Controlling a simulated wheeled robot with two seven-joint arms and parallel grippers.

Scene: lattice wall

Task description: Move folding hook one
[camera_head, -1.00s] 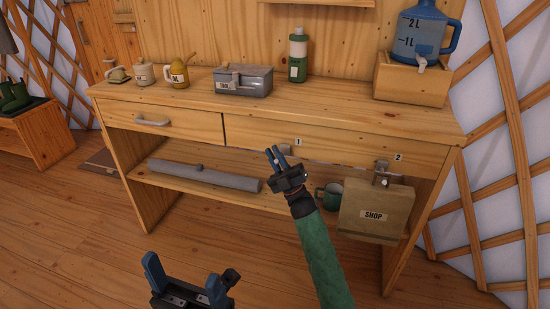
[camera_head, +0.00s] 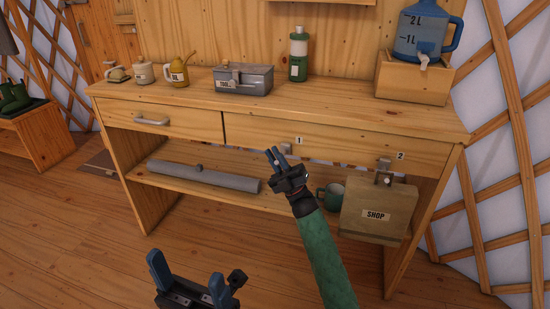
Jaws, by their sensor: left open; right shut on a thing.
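Folding hook one (camera_head: 288,149) is a small grey metal piece at the lower front edge of the desk, beside the label "1" (camera_head: 299,140). My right gripper (camera_head: 277,156) is at it, with its blue fingers closed on it. The fingers and gripper body hide most of the hook, so how far it is folded cannot be told. My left gripper (camera_head: 187,276) is open and empty at the bottom of the view, over the floor and well away from the desk.
Hook two (camera_head: 384,166), near the label "2" (camera_head: 400,155), carries a brown SHOP bag (camera_head: 375,209). A green mug (camera_head: 331,194) stands on the lower shelf left of the bag. A grey roll (camera_head: 205,176) lies on that shelf. The floor in front is clear.

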